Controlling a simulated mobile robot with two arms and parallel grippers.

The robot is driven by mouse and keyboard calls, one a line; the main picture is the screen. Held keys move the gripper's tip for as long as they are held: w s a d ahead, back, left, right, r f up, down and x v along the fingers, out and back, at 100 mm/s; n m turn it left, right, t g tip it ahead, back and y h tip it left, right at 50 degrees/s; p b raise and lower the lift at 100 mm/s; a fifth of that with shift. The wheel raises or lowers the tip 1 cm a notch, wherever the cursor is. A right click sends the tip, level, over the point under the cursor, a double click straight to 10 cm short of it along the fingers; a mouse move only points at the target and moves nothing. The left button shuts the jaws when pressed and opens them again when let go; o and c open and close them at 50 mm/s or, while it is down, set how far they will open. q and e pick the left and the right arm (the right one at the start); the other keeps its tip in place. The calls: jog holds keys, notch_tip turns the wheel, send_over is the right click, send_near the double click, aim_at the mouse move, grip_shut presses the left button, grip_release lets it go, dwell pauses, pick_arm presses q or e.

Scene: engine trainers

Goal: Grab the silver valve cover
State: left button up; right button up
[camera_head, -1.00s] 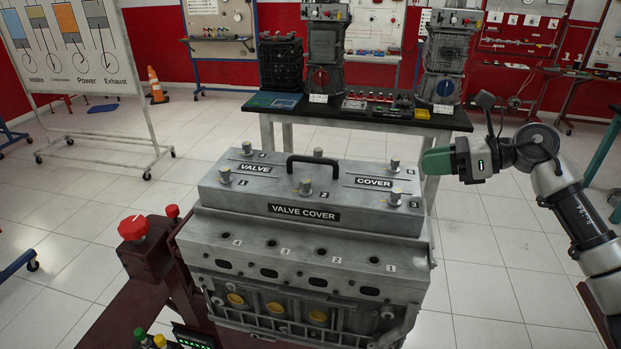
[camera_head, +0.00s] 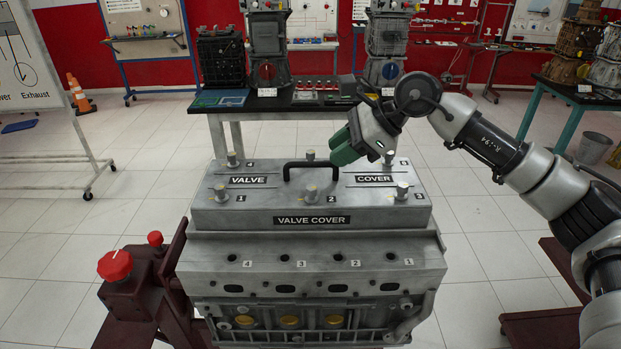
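The silver valve cover (camera_head: 262,198) sits on top of the grey engine block (camera_head: 318,252). It has a black handle (camera_head: 311,164) in the middle and several bolts with knobs on its top. My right gripper (camera_head: 343,150) has green fingers and hangs just above and to the right of the handle. It looks apart from the handle, and the gap between its fingers cannot be made out. My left gripper is not in view.
The engine stands on a dark red stand with a red knob (camera_head: 114,265) at the left. A black table (camera_head: 305,103) with engine parts stands behind. A whiteboard on wheels (camera_head: 28,80) is at the left. Open tiled floor lies around the engine.

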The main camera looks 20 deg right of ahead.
aim_at(312, 163)
jog(key=p+x, duration=0.1)
jog(key=x, duration=0.1)
jog(key=p+x, duration=0.1)
jog(key=x, duration=0.1)
jog(key=p+x, duration=0.1)
jog(key=x, duration=0.1)
jog(key=shift+w+a+r, duration=0.15)
jog(key=shift+a+r, duration=0.15)
jog(key=shift+a, duration=0.05)
jog(key=shift+w+a+f, duration=0.15)
jog(key=shift+f, duration=0.25)
jog(key=shift+c, duration=0.2)
grip_shut()
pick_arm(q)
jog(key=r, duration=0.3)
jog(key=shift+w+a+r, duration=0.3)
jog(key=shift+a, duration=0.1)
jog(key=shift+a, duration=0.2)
pick_arm(e)
jog(key=shift+r, duration=0.1)
jog(key=shift+w+r, duration=0.1)
jog(key=shift+w, duration=0.05)
